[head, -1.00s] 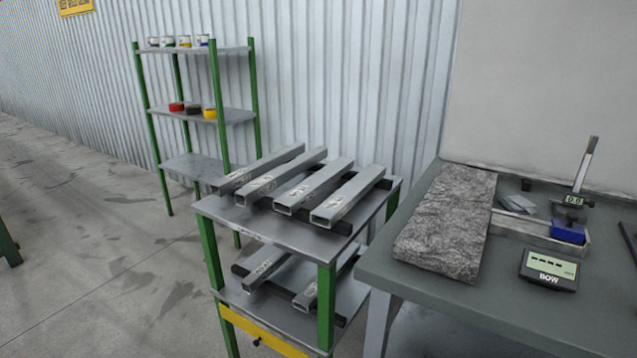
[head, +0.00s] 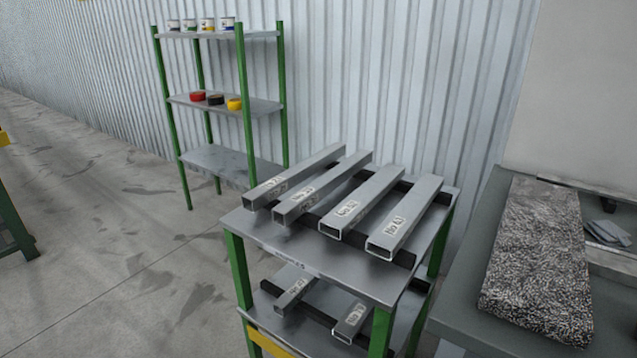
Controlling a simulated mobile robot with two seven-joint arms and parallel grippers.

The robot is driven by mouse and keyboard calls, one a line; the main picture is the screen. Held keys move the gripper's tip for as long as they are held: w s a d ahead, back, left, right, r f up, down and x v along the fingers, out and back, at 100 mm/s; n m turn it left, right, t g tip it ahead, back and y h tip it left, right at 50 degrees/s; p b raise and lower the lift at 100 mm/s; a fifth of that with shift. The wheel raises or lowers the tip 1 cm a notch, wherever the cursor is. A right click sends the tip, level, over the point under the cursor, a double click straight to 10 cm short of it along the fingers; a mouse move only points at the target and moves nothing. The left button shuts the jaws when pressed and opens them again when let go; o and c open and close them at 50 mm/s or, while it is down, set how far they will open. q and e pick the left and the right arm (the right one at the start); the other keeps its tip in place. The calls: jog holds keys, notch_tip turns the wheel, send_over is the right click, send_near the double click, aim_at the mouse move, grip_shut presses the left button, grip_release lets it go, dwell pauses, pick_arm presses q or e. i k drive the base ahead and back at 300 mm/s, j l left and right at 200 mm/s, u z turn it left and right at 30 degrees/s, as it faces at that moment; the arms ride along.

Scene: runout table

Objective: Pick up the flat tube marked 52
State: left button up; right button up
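Several grey square-section tubes lie side by side on the top shelf of a green-legged rack (head: 300,244), across dark bars. From left to right they are a first tube (head: 300,174), a second tube (head: 325,187), a third tube (head: 366,200) and a rightmost tube (head: 410,215). Each has a small white label near its open front end. The lower shelf holds two more labelled tubes, a left one (head: 294,295) and a right one (head: 352,322), partly hidden by the top shelf. The labels are too small to read surely, so I cannot tell which is 52. Neither gripper is in view.
A grey bench (head: 462,312) with a speckled stone slab (head: 540,260) stands at the right. A shelf unit (head: 225,105) with cans and tape rolls stands behind at the left. The floor left of the rack is clear.

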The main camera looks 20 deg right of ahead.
aim_at(337, 224)
jog(key=i+j+u, duration=0.1)
jog(key=i+u, duration=0.55)
jog(key=i, duration=0.3)
jog(key=i+j+z, duration=0.1)
jog(key=i+z, duration=0.3)
jog(key=i+j+z, duration=0.2)
jog(key=z, duration=0.25)
jog(key=i, duration=0.05)
